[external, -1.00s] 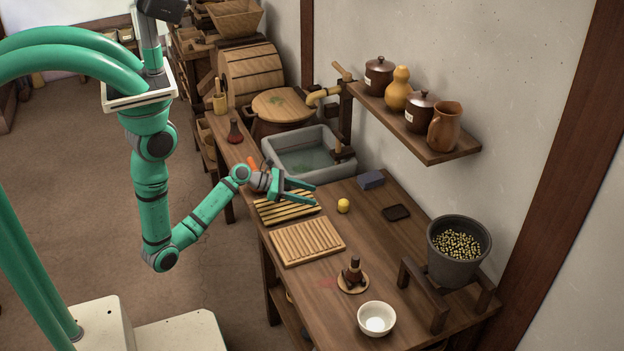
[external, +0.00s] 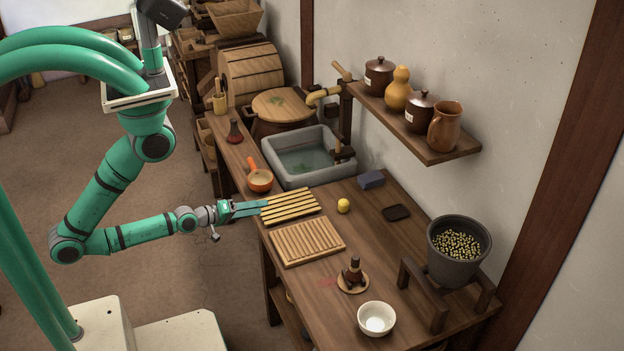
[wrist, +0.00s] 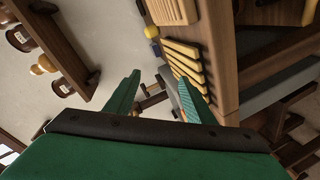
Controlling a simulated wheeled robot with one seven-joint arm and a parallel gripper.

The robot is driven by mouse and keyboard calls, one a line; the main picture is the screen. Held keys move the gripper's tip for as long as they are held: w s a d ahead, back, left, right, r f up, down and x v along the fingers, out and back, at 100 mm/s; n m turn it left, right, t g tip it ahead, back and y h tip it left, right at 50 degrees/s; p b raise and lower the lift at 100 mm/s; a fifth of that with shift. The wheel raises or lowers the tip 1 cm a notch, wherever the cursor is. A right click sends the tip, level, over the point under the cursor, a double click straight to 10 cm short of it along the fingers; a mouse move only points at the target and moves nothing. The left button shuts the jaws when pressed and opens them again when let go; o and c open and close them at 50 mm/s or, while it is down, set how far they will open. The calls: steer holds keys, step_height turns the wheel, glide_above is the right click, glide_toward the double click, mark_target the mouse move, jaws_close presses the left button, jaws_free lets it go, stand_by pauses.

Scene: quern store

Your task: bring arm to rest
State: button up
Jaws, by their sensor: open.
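My gripper (external: 250,208) is open and empty at the left edge of the wooden worktable (external: 385,255), beside the slatted rack (external: 292,206). I cannot tell whether it touches the rack. My arm reaches low from the left, its elbow bent well back from the table. In the wrist view, my gripper's two green fingers (wrist: 158,92) stand apart with nothing between them. The slatted rack also shows in the wrist view (wrist: 183,60), near the right finger.
A stone sink (external: 308,157) lies behind. The floor (external: 75,150) at left is clear.

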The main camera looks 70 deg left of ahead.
steer(key=s+d+r+m, duration=0.2)
steer(key=s+m, duration=0.3)
steer(key=m, duration=0.1)
steer(key=s+d+r+m+h, duration=0.1)
steer(key=s+d+m, duration=0.2)
steer(key=s+m, duration=0.3)
steer(key=shift+s+r+m, duration=0.25)
steer(key=shift+r+m, duration=0.1)
steer(key=shift+m, duration=0.05)
